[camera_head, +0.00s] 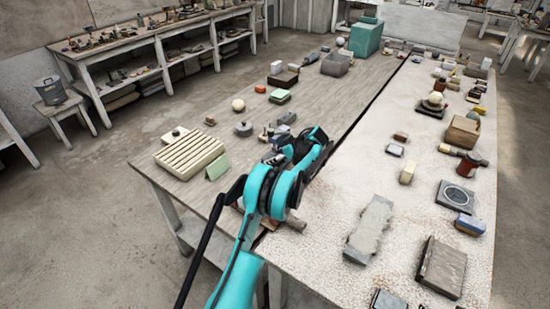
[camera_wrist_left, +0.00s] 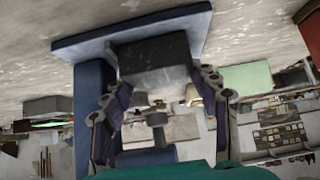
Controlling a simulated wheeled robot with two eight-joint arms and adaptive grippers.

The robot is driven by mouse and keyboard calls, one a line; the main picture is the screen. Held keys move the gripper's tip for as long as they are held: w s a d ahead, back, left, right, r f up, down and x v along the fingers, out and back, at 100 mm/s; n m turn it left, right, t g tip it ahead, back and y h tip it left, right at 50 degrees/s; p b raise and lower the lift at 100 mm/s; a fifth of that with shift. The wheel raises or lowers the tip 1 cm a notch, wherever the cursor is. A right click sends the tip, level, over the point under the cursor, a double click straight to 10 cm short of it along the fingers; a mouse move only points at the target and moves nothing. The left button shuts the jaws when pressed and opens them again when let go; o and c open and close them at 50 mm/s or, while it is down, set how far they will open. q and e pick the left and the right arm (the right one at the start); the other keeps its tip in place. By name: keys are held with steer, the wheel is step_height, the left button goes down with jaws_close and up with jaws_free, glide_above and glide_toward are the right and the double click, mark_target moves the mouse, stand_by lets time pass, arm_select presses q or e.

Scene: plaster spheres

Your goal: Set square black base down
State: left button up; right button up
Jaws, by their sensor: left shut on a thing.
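In the left wrist view, my left gripper (camera_wrist_left: 155,78) is shut on a dark, square-edged block, which I take to be the square black base (camera_wrist_left: 152,50). One finger lies on each side of it. A blue-grey slab (camera_wrist_left: 75,45) shows just behind it; I cannot tell whether they touch. In the head view, my left gripper (camera_head: 283,143) is over the wooden table near its right edge, partly hidden by my teal arm. The held base cannot be made out clearly there. My right gripper is not in view.
A cream slatted block (camera_head: 189,149) and a green block (camera_head: 217,167) lie left of my arm. A grey pot (camera_head: 244,129) and small blocks stand close to the gripper. The pale table (camera_head: 335,190) on the right has bare room beside a grey slab (camera_head: 370,228).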

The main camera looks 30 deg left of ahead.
arm_select(q)
steer(key=o, duration=1.5)
